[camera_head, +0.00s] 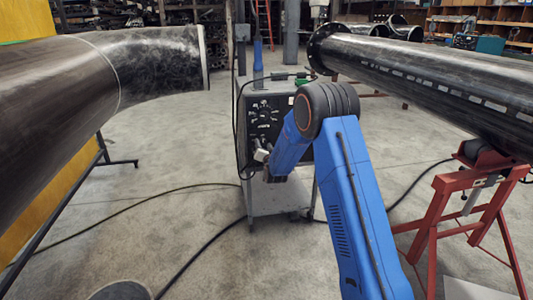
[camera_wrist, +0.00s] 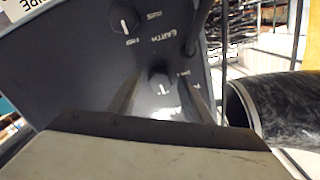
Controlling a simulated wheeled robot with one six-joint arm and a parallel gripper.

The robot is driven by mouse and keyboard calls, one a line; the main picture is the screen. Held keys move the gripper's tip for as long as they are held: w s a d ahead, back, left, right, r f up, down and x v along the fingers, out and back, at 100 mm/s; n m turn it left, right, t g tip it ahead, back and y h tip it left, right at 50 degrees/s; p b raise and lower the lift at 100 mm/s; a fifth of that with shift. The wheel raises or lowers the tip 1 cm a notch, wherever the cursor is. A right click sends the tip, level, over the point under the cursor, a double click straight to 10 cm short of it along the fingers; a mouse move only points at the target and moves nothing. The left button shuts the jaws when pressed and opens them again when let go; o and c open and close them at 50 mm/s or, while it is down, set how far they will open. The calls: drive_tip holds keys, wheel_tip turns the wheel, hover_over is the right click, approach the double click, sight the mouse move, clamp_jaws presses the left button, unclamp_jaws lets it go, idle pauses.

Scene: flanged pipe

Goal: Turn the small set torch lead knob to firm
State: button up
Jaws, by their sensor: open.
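The small set (camera_head: 280,118), a dark box with a panel of dials, stands on a cart in the middle of the head view. In the wrist view, a small knob (camera_wrist: 159,81) with a white mark sits low on its grey panel (camera_wrist: 70,70). Lettering beside this knob is partly hidden, so I cannot read its setting or name. My gripper (camera_wrist: 160,90) is open, with one finger on each side of this knob; contact is not clear. Another knob (camera_wrist: 125,19) with a white pointer is above left, near the word EARTH. In the head view my gripper (camera_head: 262,154) is at the panel's lower part.
A large dark pipe (camera_head: 60,90) runs along the left, and a flanged pipe (camera_head: 430,75) rests on a red stand (camera_head: 470,200) at right. Black cables (camera_head: 190,260) lie on the concrete floor. A dark cable hangs beside the panel.

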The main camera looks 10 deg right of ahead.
drive_tip(key=s, duration=1.7)
drive_tip(key=s+d+r+n+g, duration=0.1)
drive_tip(key=s+d+r+g, duration=0.15)
drive_tip(key=s+r, duration=0.55)
drive_tip(key=s+d+r+n+g, duration=0.1)
drive_tip(key=s+r+n+g, duration=0.2)
drive_tip(key=s, duration=0.9)
drive_tip(key=s+d+g, duration=0.1)
drive_tip(key=s+g, duration=0.3)
drive_tip(key=s, duration=1.4)
drive_tip(key=s+d+n+g, duration=0.1)
drive_tip(key=s+d+g, duration=0.1)
drive_tip(key=s, duration=1.6)
drive_tip(key=shift+d+g, duration=0.25)
drive_tip(key=shift+g, duration=0.6)
